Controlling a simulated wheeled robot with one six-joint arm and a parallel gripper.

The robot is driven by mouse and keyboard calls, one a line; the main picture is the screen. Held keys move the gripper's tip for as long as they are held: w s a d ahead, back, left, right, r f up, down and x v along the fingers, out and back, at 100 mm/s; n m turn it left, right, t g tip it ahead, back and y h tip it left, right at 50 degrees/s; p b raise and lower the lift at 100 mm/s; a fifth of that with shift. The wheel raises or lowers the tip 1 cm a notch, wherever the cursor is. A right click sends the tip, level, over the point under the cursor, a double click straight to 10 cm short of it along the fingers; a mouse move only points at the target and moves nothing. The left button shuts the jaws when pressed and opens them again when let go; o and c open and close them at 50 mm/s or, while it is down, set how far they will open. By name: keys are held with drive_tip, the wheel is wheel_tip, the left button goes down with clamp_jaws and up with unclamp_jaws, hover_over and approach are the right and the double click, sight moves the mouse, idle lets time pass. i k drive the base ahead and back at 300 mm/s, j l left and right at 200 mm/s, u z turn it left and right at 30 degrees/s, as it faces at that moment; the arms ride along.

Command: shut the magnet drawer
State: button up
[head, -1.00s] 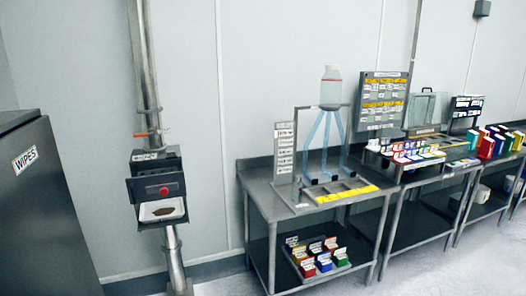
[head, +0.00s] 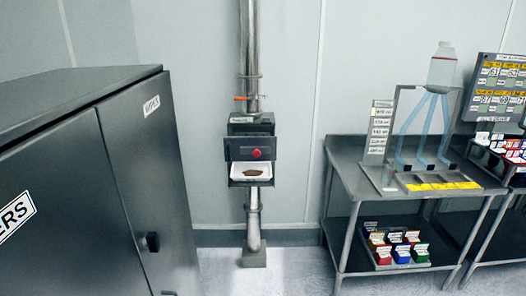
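The magnet housing is a dark box (head: 251,128) on a vertical steel pipe (head: 250,55) against the wall, in the middle of the head view. On its front is a dark drawer face (head: 250,148) with a red round knob (head: 257,154). The face seems to stand out from the box, but I cannot tell how far. Below it a white tray (head: 264,171) holds a brown patch of powder (head: 254,172). An orange-red handle (head: 240,98) sits on the pipe above. My gripper is not in view.
A dark cabinet (head: 166,190) fills the left side. At right stands a steel table (head: 345,185) with a bottle-and-tube stand (head: 400,120) and small coloured boxes on its lower shelf (head: 352,262). Floor (head: 285,268) between cabinet and table is clear.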

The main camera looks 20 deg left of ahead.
sight(232, 145)
drive_tip(key=i+j+u, duration=0.1)
drive_tip(key=i+j, duration=0.15)
drive_tip(key=i, duration=0.35)
drive_tip(key=i+j+u, duration=0.1)
drive_tip(key=i, duration=0.55)
drive_tip(key=i+j+u, duration=0.1)
drive_tip(key=i+j, duration=0.15)
drive_tip(key=i, duration=0.4)
